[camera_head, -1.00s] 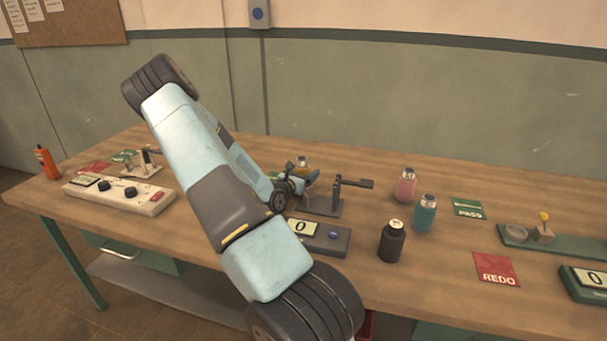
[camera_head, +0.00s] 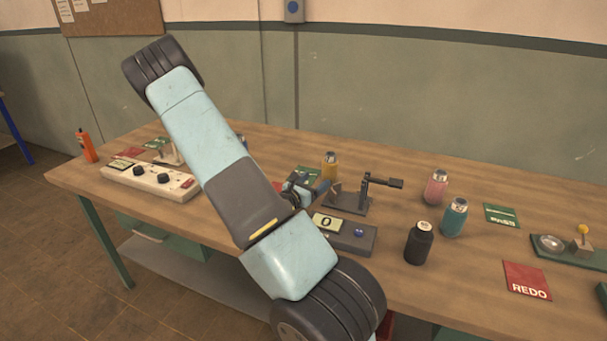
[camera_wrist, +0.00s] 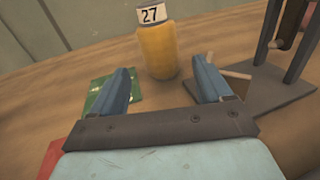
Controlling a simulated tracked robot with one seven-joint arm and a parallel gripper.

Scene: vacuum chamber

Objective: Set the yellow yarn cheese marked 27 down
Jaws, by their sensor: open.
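The yellow yarn cheese marked 27 (camera_wrist: 158,50) stands upright on the bench in the wrist view, beyond my fingertips and roughly centred between them. In the head view the yellow cheese (camera_head: 329,166) shows behind my gripper (camera_head: 305,188), close to a dark stand. In the wrist view my gripper (camera_wrist: 168,88) is open, with its two blue fingers apart and nothing between them. A green card (camera_wrist: 97,97) lies on the bench by the left finger, partly hidden by it.
A dark stand with an arm (camera_head: 350,203) is just right of my gripper, and a counter box (camera_head: 345,232) is in front. Pink (camera_head: 435,187), teal (camera_head: 454,217) and black (camera_head: 419,243) cheeses stand further right. A REDO card (camera_head: 526,280) lies on clear bench.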

